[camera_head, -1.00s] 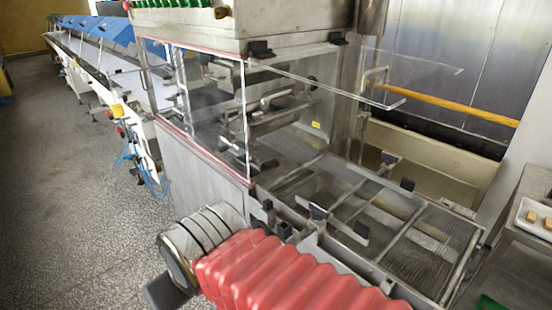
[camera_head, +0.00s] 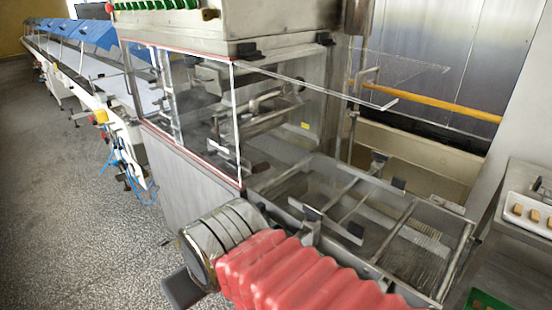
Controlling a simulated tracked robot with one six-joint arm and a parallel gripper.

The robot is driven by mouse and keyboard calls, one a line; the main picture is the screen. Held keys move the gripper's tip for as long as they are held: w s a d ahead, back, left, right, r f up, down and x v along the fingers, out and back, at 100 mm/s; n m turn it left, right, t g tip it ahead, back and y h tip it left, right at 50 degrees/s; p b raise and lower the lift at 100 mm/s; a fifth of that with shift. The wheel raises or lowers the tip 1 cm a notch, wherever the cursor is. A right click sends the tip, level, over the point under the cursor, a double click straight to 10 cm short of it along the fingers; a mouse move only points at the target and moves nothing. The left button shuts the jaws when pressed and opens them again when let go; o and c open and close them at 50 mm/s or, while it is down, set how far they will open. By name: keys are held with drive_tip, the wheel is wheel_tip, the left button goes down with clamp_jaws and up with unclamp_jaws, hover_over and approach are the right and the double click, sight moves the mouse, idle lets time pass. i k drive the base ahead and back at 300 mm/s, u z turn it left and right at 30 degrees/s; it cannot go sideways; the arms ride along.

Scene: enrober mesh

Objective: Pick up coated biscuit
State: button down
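Several small tan biscuits (camera_head: 533,214) sit in a white tray (camera_head: 521,225) at the right edge of the picture. I cannot tell whether they are coated. No dark coated biscuit can be made out on the enrober's wire mesh belt (camera_head: 425,236). My arm, in a red ribbed sleeve with a metal joint, crosses the lower middle in front of the enrober. No fingertips can be made out, so my gripper is not visible.
The enrober (camera_head: 190,185) with clear guards fills the middle. Its metal frame and raised clear panel (camera_head: 345,88) stand close beyond my arm. A green crate (camera_head: 487,302) is at the bottom right. A long conveyor with blue covers (camera_head: 85,38) runs back left. Open speckled floor is at left.

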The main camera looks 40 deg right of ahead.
sight(258, 168)
drive_tip(key=z, duration=0.05)
drive_tip(key=i, duration=1)
drive_tip(key=z, duration=0.05)
